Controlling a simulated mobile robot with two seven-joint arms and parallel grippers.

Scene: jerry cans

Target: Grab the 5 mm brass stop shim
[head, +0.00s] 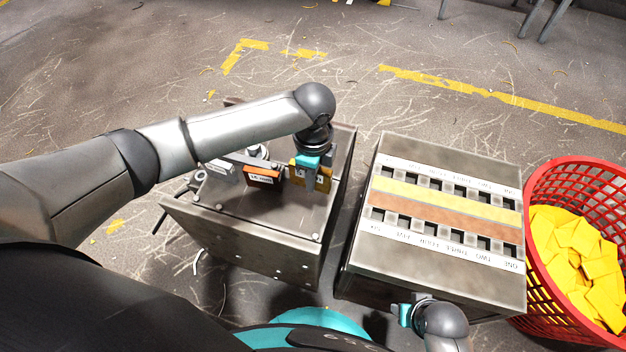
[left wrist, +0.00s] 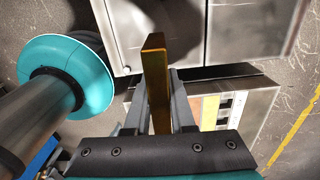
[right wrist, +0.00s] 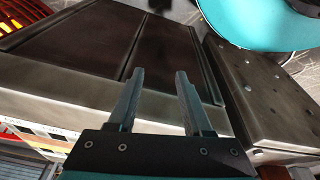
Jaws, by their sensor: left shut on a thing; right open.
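My left gripper (head: 310,182) is shut on the brass stop shim (head: 324,179), a yellow-gold block with a small label, over the left metal cabinet's top. In the left wrist view the brass shim (left wrist: 155,75) stands out between the fingers, edge-on. I cannot tell whether it touches the cabinet. An orange block (head: 262,175) with a white label sits just left of it. My right gripper (head: 404,314) is low by the right cabinet's near edge; the right wrist view shows its fingers (right wrist: 157,92) apart with nothing between them.
The left cabinet (head: 250,222) carries metal fixtures. The right cabinet (head: 440,278) has a slotted top with yellow and brown strips and number labels. A red basket (head: 536,195) of yellow pieces (head: 578,262) stands at far right. A narrow gap separates the cabinets.

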